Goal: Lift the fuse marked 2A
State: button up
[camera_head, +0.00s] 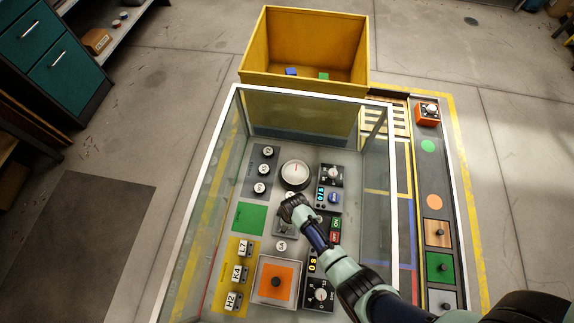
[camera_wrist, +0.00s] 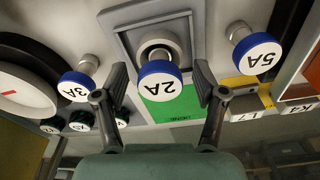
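The fuse marked 2A (camera_wrist: 159,88) has a white face and a blue rim. In the wrist view it stands at a grey ring socket on a square grey plate. My gripper (camera_wrist: 161,72) is open, with one finger on each side of this fuse and a visible gap on both sides. In the head view my gripper (camera_head: 294,208) is low over the panel inside the glass-walled case and hides the 2A fuse. Fuse 3A (camera_wrist: 80,86) is to the left of 2A in the wrist view, and fuse 5A (camera_wrist: 257,54) is to the right.
Glass walls with a white top frame (camera_head: 394,200) surround the panel. A round gauge (camera_head: 295,174), knobs and switches stand close by. Blocks marked L7, K4 and H2 (camera_head: 232,300) sit on a yellow plate. A yellow bin (camera_head: 262,50) with small blocks is behind the case.

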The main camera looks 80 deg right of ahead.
jog(key=c, duration=1.1)
jog(key=shift+r, duration=0.1)
notch_tip(320, 180, up, 20)
jog(key=p, duration=1.1)
